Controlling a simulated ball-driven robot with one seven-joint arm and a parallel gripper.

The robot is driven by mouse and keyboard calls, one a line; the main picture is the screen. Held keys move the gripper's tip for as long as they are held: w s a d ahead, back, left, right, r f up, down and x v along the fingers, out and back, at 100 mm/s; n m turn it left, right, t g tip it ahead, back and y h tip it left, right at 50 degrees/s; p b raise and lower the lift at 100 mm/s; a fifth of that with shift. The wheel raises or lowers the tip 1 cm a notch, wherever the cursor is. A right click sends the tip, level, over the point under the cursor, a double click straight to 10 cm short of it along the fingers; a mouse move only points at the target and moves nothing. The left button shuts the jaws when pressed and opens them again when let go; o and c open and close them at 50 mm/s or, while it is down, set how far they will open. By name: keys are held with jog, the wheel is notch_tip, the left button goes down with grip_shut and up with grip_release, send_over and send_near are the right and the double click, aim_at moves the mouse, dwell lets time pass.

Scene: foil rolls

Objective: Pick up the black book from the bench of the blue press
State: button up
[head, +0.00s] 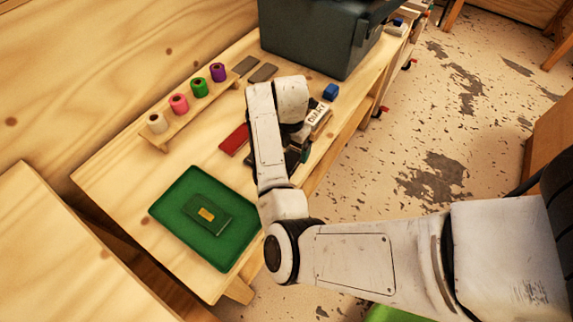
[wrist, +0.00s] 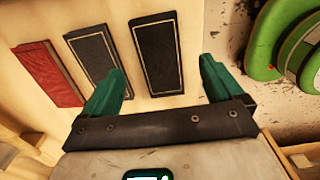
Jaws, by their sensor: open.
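The black book (wrist: 157,57), with a thin pale border line, lies flat on the wooden bench in the wrist view. My gripper (wrist: 161,68) is open and empty, its green fingers spread on either side of the black book's near part in that view; I cannot tell the height gap. A dark grey bordered book (wrist: 95,53) lies to its left, and a red book (wrist: 48,74) further left. In the head view my arm hides most of the dark books, while the red book (head: 234,139) shows. The blue press (head: 318,38) is a large dark blue-grey box at the bench's far end.
A green tray (head: 168,208) holding a dark green book (head: 220,222) lies on the near bench. A rack (head: 190,108) with white, pink, green and purple rolls stands at the left. A diary (head: 318,118) and blue block (head: 330,91) lie beyond my arm. Floor is at right.

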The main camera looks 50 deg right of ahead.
aim_at(292, 156)
jog(key=shift+f, duration=2.4)
jog(key=shift+c, duration=0.3)
jog(key=c, duration=1.1)
